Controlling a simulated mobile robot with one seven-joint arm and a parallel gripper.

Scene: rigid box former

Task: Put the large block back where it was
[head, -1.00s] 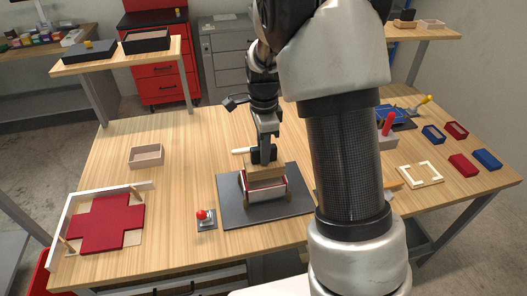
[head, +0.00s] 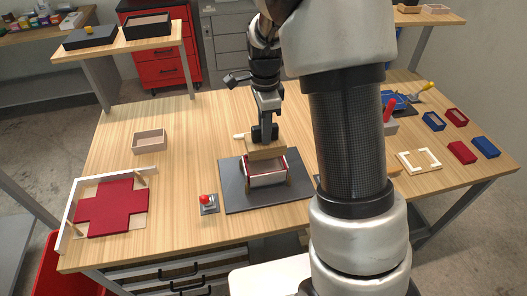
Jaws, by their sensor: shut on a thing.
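My gripper (head: 264,135) is shut on the large tan wooden block (head: 266,152). The block is held upright at the far side of a red and white box (head: 265,180) in the former, and it hides part of that far side. The box is open at the top and some of its inside shows. It stands on a dark grey plate (head: 232,190) in the middle of the table. I cannot tell whether the block touches the box or former.
A red button box (head: 208,203) stands left of the plate. A red cross-shaped sheet (head: 112,208) lies in a white corner frame (head: 70,215). A wooden tray (head: 149,141) sits at the back left. Small red and blue trays (head: 433,121) and a cream frame (head: 419,160) lie right.

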